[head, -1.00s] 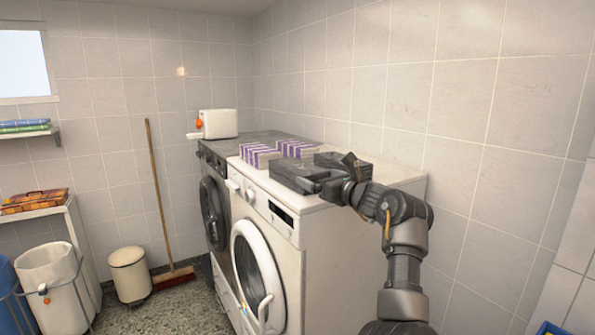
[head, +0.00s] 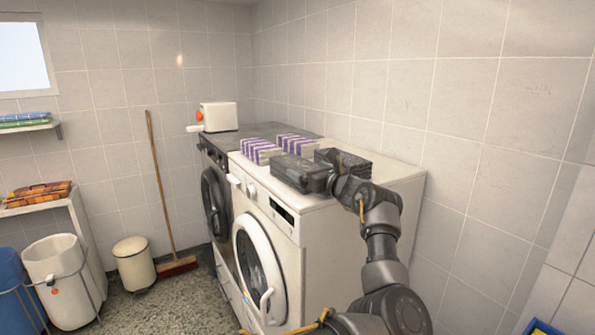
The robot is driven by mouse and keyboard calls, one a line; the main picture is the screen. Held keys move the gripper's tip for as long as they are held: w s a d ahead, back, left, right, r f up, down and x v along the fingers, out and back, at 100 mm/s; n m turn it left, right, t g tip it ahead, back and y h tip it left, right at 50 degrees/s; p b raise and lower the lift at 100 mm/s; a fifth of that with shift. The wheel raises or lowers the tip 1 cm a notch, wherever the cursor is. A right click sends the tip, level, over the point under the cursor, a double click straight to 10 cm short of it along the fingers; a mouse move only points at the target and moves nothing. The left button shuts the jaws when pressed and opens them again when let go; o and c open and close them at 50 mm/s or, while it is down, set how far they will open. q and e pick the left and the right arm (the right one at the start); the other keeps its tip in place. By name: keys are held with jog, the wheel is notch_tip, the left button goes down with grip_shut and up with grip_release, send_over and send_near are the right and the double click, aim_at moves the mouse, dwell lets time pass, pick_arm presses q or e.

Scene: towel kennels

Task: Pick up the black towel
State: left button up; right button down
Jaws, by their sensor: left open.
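Two folded black towels lie on top of the white washing machine (head: 318,222). The left black towel (head: 297,172) lies nearer its front edge, and the right black towel (head: 352,163) lies behind and to the right. My left gripper (head: 329,164) is open, with its dark jaws at the gap between the two black towels. The jaws overlap the near sides of both in the picture, so I cannot tell whether they touch either one. The gripper and wrist hide part of the right black towel. My right gripper is not in view.
Two purple-and-white striped towels (head: 259,151) (head: 296,142) lie just left of the black ones. A white box-like appliance (head: 219,116) stands on the dark machine (head: 213,190) further back. The tiled wall (head: 460,130) closes off the right side.

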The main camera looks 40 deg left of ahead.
pick_arm(q)
jog(key=c, duration=0.9)
jog(key=shift+r, duration=0.1)
